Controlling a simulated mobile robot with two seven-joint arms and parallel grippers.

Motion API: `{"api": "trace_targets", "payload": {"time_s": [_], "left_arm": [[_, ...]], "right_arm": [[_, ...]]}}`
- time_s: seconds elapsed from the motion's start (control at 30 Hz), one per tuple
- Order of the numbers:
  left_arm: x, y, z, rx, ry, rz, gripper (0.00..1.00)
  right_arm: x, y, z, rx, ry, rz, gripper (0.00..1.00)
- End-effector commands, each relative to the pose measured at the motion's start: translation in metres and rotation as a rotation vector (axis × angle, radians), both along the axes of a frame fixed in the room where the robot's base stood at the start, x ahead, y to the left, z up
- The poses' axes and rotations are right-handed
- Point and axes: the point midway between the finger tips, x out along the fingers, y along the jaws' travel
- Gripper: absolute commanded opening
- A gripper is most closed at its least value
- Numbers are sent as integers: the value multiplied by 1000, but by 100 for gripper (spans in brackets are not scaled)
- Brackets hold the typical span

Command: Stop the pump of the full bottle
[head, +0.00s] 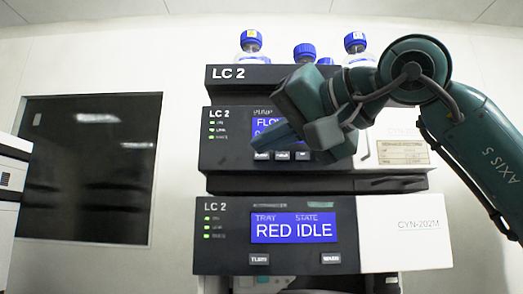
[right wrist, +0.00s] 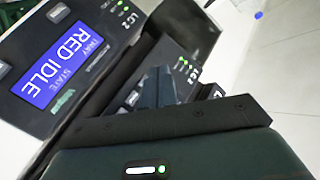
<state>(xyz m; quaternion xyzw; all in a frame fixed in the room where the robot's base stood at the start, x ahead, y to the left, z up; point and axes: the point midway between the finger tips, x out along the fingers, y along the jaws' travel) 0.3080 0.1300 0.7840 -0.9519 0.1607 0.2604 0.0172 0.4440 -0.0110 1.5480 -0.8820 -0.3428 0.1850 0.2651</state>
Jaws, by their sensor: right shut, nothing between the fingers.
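A stack labelled LC 2 stands in the middle of the head view. Its pump module (head: 228,160) has a blue display (head: 264,120) reading "FLO…", the rest hidden by my right gripper. Several small buttons (head: 282,155) sit below that display.
Below the pump is a module (head: 220,262) whose display (head: 293,229) reads "TRAY STATE RED IDLE", with two buttons beneath. My right arm crosses the right side. A dark window (head: 85,170) is on the left wall, and white equipment (head: 8,190) stands at the left edge.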

Motion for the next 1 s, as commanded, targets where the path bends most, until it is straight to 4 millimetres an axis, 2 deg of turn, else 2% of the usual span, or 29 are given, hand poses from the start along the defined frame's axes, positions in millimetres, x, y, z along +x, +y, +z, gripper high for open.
{"api": "trace_targets", "payload": {"time_s": [0.1, 0.33, 1.0], "left_arm": [[-1, 1, 8, 9, 4, -1, 36], [-3, 6, 4, 24, 29, 8, 36], [-2, 6, 3, 19, 30, 15, 36]], "right_arm": [[16, 0, 4, 0, 2, 0, 0], [33, 0, 1, -1, 0, -1, 0], [35, 0, 0, 0, -1, 0, 0]]}}
